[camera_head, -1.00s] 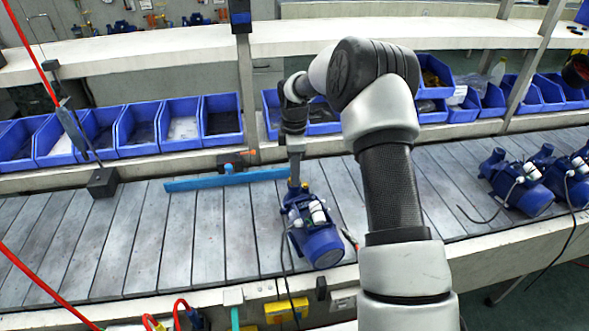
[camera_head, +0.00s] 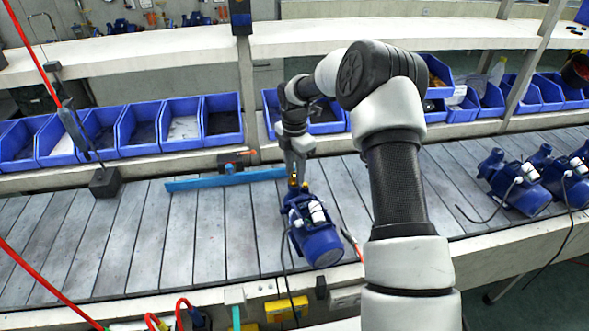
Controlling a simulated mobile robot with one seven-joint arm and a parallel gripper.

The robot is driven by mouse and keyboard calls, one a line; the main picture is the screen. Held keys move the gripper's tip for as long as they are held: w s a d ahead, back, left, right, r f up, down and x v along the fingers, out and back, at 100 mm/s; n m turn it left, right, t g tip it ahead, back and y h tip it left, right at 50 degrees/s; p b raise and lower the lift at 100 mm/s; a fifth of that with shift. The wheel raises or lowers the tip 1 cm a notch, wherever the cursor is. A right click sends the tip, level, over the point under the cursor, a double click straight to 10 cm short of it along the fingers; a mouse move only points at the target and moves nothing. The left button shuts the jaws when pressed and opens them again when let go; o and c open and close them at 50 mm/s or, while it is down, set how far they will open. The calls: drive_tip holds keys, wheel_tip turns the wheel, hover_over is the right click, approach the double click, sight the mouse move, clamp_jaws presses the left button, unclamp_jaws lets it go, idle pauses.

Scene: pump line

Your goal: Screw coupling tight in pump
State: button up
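The blue pump (camera_head: 315,238) with white caps stands on the grey slatted conveyor, in front of my arm. A small brass-coloured coupling (camera_head: 293,181) shows at the pump's top end, just below my gripper (camera_head: 298,176). My gripper points down over that end of the pump. The fingers are small in this view, and I cannot tell whether they close on the coupling or how deep the coupling sits in the pump.
A blue bar (camera_head: 225,179) lies across the conveyor behind the pump. More blue pumps (camera_head: 520,185) stand at the right. Blue bins (camera_head: 180,124) line the back. A black block (camera_head: 104,182) stands at the left.

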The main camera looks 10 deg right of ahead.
drive_tip(key=shift+n, duration=0.3)
drive_tip(key=n+p, duration=0.1)
drive_tip(key=n, duration=0.2)
drive_tip(key=shift+n, duration=0.3)
clamp_jaws()
drive_tip(key=shift+m+b, duration=0.35)
drive_tip(key=shift+m, duration=1.45)
